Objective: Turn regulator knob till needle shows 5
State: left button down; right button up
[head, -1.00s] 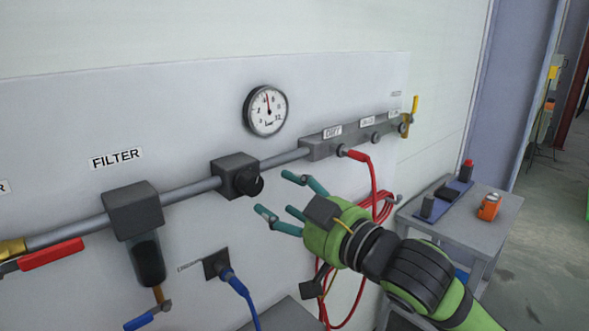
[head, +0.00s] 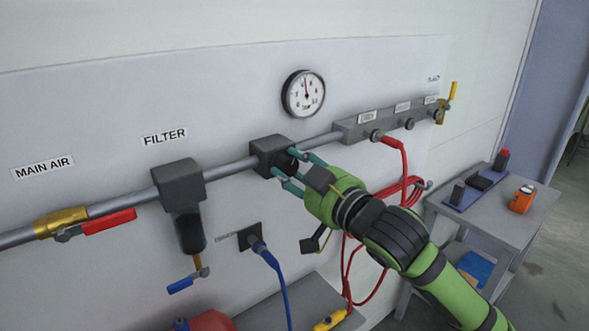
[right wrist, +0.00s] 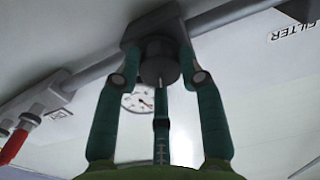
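The regulator is a dark grey block (head: 267,157) on the pipe, with a black round knob (right wrist: 160,62) on its front. The round white gauge (head: 304,94) is above it; its needle points nearly straight up, tilted slightly left, and its figures are too small to read surely. My right gripper (head: 290,168) is at the knob with its teal fingers spread around it. In the right wrist view, the fingers (right wrist: 160,68) stand on both sides of the knob, with a third finger below. I cannot tell whether they touch it. My left gripper is not in view.
The filter (head: 180,185) hangs left of the regulator, and the main air valve has a red handle (head: 108,222). A red hose (head: 404,165) and a blue hose (head: 272,262) hang nearby. A grey side table (head: 500,225) stands at the right.

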jog(key=shift+m+p, duration=0.5)
jog(key=o, duration=1.1)
jog(key=shift+o, duration=0.2)
jog(key=v, duration=1.2)
dwell(1.6)
